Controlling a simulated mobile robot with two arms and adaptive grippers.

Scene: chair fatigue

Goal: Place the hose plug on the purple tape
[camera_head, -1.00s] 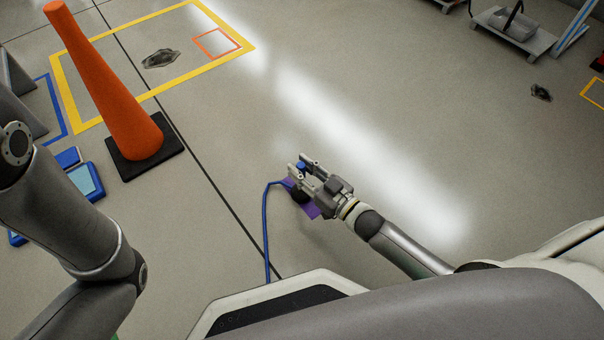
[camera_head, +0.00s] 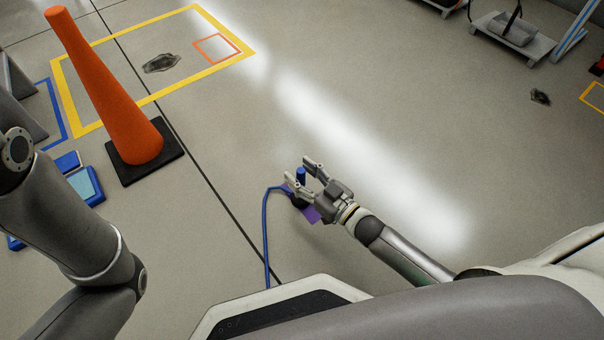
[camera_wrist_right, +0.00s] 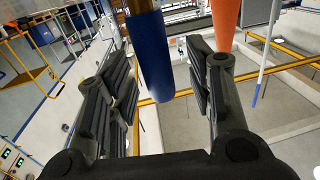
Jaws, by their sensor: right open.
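The hose plug (camera_head: 301,175) is a blue cylinder standing upright above a dark base, with a blue hose (camera_head: 265,220) running from it toward me. The purple tape (camera_head: 313,214) is a patch on the floor, partly hidden by the plug's base and my right gripper. My right gripper (camera_head: 302,170) is open, its fingers on either side of the blue cylinder. In the right wrist view the blue plug (camera_wrist_right: 152,65) stands between the spread fingers, with a gap to both pads. My left gripper is out of view.
An orange cone (camera_head: 110,95) on a black base stands at the left. A blue box-like item (camera_head: 85,184) lies left of it. A yellow floor outline (camera_head: 160,92) lies beyond. The floor right of my right gripper is clear.

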